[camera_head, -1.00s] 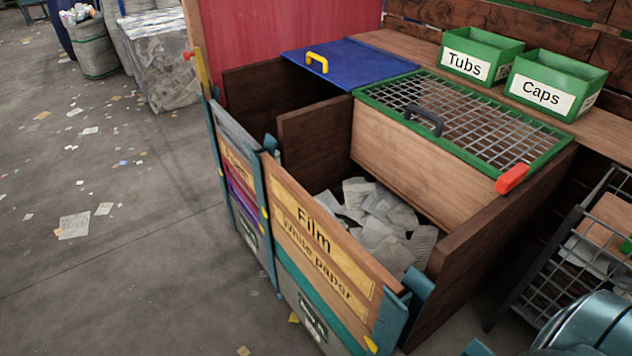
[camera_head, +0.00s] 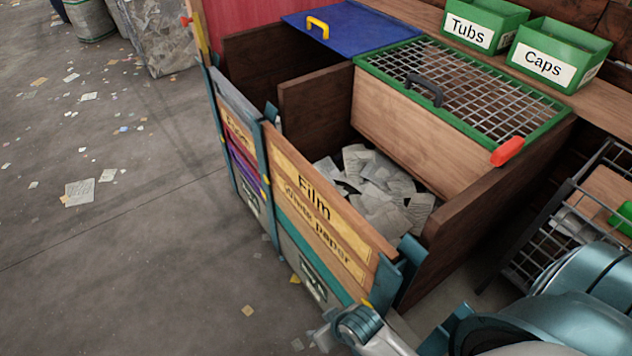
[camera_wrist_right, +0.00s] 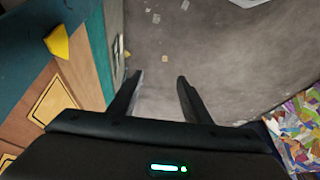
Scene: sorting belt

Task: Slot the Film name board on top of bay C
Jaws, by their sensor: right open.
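The Film name board (camera_head: 335,213), yellow with black letters on a wooden plank, sits at the top of the near bay's front, between teal posts. A White paper board (camera_head: 310,219) lies directly below it. The bay's lower plate (camera_head: 311,277) has lettering too small to read surely. My right gripper (camera_head: 322,337) is low in front of the bay's near corner, apart from the boards. In the right wrist view its two black fingers (camera_wrist_right: 157,88) are spread with only floor between them. My left gripper is not in view.
The bay holds loose grey-white paper (camera_head: 375,190). A green mesh lid (camera_head: 455,85) and blue lid (camera_head: 350,45) lie behind. Green Tubs (camera_head: 484,25) and Caps (camera_head: 559,55) bins stand on the ledge. A wire rack (camera_head: 560,230) is at right. Floor at left is mostly open.

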